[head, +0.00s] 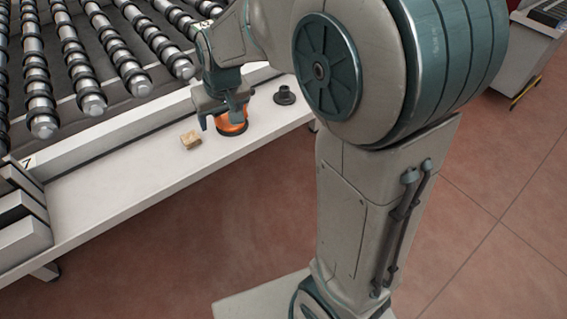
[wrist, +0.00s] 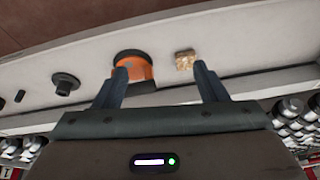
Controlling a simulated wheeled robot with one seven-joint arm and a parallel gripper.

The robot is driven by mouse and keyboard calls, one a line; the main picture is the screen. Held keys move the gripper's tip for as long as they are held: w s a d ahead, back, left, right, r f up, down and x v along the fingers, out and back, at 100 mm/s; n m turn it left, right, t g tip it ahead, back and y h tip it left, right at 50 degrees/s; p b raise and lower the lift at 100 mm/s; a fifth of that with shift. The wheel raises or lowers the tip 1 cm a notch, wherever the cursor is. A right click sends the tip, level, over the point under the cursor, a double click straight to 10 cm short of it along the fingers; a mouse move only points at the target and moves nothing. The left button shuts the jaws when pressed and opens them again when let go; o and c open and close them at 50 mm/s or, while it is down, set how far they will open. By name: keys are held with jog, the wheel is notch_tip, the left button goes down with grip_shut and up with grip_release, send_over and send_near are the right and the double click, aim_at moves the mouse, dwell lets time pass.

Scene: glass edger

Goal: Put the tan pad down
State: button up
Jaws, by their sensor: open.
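The tan pad (head: 191,140) is a small block resting on the white ledge (head: 90,208), left of my gripper in the head view. It also shows in the wrist view (wrist: 184,60), beyond the fingertips and a little left of the right finger. My gripper (head: 222,118) is open, with nothing between its fingers. In the wrist view the fingers (wrist: 160,72) are spread wide. An orange object with a dark rim (head: 232,122) stands on the ledge, right beside the gripper and partly hidden behind the fingers in the head view.
A dark knob-like piece (head: 284,95) stands on the ledge right of the orange object; a smaller dark piece (wrist: 20,96) shows in the wrist view. Rollers (head: 130,70) lie behind the ledge. The ledge left of the pad is clear up to the grey blocks (head: 22,215).

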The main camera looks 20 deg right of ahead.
jog(key=s+d+m, duration=0.1)
jog(key=s+d, duration=0.3)
jog(key=s, duration=0.6)
jog(key=s+d+m+h, duration=0.1)
jog(key=s+d, duration=0.3)
jog(key=s, duration=0.6)
jog(key=shift+d+g, duration=0.25)
jog(key=shift+g, duration=0.15)
